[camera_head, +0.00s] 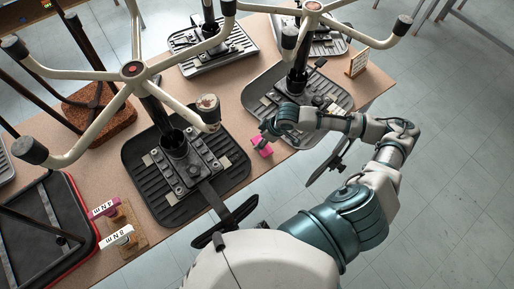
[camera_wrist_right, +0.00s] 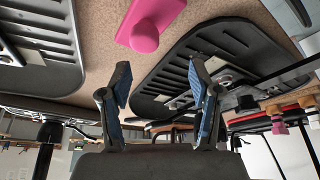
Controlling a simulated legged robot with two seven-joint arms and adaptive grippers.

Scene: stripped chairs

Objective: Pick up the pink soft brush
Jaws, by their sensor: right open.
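The pink soft brush (camera_head: 261,146) lies on the brown table near its front edge, between two black chair seats. It also shows at the top of the right wrist view (camera_wrist_right: 146,32), with a rounded pink knob and a flat pink part cut off by the picture's edge. My right gripper (camera_head: 267,136) is just beside or above the brush in the head view. In the wrist view the right gripper (camera_wrist_right: 160,84) has its two blue-padded fingers apart, with nothing between them. The brush appears beyond the fingertips, not between them. My left gripper is not in view.
Upturned chairs with black seats (camera_head: 236,172) and cream star bases (camera_head: 110,106) crowd the table. Their legs stick up and over the edge. A pink-and-white labelled pair (camera_head: 118,236) sits front left. A small wooden sign (camera_head: 359,62) stands back right.

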